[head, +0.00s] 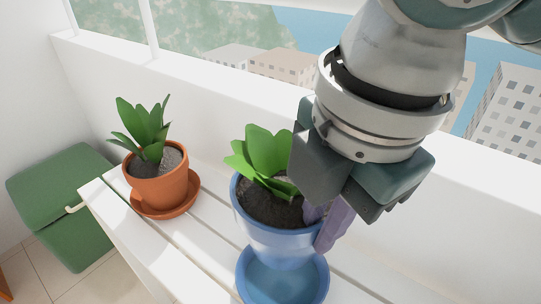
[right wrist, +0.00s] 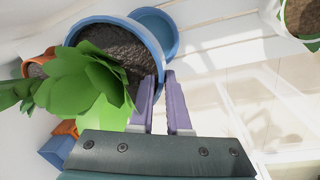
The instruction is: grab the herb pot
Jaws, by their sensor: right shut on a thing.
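A blue pot (head: 265,238) with dark soil and a broad-leaved green plant (head: 262,155) is in the middle of the head view. It appears lifted just above a blue saucer (head: 283,280), whose inside shows bare. My right gripper (head: 326,222) is shut on the pot's right rim, one purple finger inside and one outside. In the right wrist view, the pot's rim (right wrist: 154,48) lies between the fingers (right wrist: 162,100), and the saucer (right wrist: 160,22) shows past it. My left gripper is not in view.
A terracotta pot (head: 160,187) with a similar plant stands on its saucer at the left of the white slatted bench (head: 212,238). A green lidded box (head: 62,200) is on the floor at left. A white wall and railing run behind. Another pot (right wrist: 300,18) shows in the right wrist view.

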